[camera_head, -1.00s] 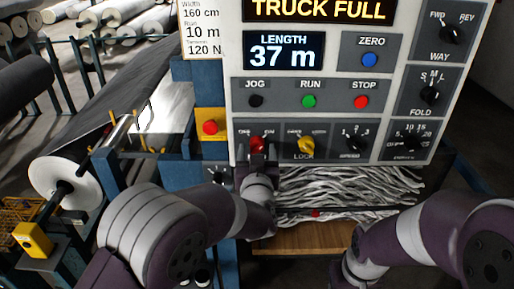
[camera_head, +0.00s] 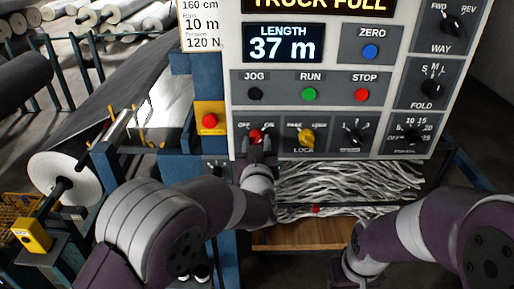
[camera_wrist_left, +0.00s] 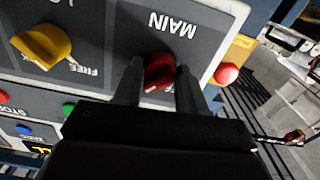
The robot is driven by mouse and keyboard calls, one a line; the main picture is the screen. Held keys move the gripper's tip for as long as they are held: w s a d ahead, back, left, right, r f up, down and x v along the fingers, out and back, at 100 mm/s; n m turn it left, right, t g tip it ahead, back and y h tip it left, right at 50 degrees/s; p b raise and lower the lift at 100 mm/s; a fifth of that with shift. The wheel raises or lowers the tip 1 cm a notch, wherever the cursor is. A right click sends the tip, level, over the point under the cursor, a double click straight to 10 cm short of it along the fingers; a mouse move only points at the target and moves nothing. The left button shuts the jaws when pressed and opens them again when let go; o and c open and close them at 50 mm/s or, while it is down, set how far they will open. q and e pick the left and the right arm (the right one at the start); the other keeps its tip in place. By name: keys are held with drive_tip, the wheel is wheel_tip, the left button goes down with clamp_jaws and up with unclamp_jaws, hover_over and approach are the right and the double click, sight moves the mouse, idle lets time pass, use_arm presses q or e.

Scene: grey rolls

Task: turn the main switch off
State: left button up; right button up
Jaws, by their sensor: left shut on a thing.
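The main switch is a red knob (camera_head: 256,135) at the lower left of the control panel, under OFF and ON labels. In the wrist view the red knob (camera_wrist_left: 158,70) sits under the upside-down word MAIN, with a pale mark at its lower left. That mark appears to point to the ON side. My left gripper (camera_head: 257,146) reaches up to the knob from below. In the wrist view its two fingers (camera_wrist_left: 160,82) stand one on each side of the knob, shut on it. My right arm shows at lower right; its gripper is out of view.
A yellow LOCK knob (camera_head: 306,137) is just right of the main switch. A red button on a yellow plate (camera_head: 209,121) is close to its left. JOG, RUN and STOP buttons (camera_head: 310,94) are above. Grey strips (camera_head: 345,188) hang below the panel.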

use_arm(q)
drive_tip(key=shift+d+n+b, duration=0.1)
drive_tip(key=shift+n+b, duration=8.3)
drive_tip(key=shift+b, duration=0.25)
drive_tip(key=shift+r, duration=0.1)
drive_tip(key=o, duration=1.1)
drive_tip(key=shift+c, duration=0.2)
drive_tip(key=s, duration=1.2)
drive_tip(key=shift+s+b, duration=0.35)
drive_tip(key=shift+b, duration=0.1)
